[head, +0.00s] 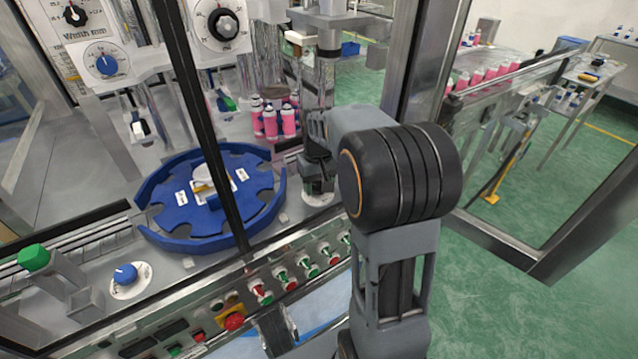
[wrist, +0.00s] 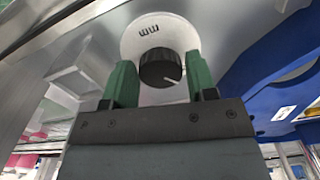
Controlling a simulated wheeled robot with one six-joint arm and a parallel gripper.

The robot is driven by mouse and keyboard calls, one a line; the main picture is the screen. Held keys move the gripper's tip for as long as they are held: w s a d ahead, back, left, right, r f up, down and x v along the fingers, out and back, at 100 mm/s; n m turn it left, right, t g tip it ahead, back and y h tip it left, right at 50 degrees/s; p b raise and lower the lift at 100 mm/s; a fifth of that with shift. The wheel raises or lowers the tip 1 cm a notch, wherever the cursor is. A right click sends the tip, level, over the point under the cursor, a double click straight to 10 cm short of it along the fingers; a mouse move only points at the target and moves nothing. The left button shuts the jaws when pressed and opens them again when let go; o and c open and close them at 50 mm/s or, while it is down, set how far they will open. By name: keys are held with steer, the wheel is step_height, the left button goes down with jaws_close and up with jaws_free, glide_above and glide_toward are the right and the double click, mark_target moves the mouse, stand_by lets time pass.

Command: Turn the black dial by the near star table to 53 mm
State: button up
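The black dial (wrist: 160,68) sits on a round white plate (wrist: 150,30) with "mm" lettering, and a light pointer mark shows at its lower right edge. My gripper (wrist: 160,60) has its two green fingers on either side of the dial, with a thin gap on the right; contact on the left is unclear. In the head view my gripper (head: 317,172) points down over the plate (head: 318,200), and the dial itself is hidden. The blue star table (head: 185,214) stands just left of it, and it also shows in the wrist view (wrist: 262,65).
A blue dial (head: 125,274) and a green knob (head: 33,257) are at the left. A row of red and green buttons (head: 285,278) runs along the front panel. Pink cans (head: 270,122) stand behind the star table. A metal frame post (head: 195,110) crosses in front.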

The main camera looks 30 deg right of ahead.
mark_target(318, 186)
steer(key=shift+o, duration=1.4)
step_height(318, 186, up, 14)
steer(key=shift+p, duration=0.3)
steer(key=shift+f, duration=0.15)
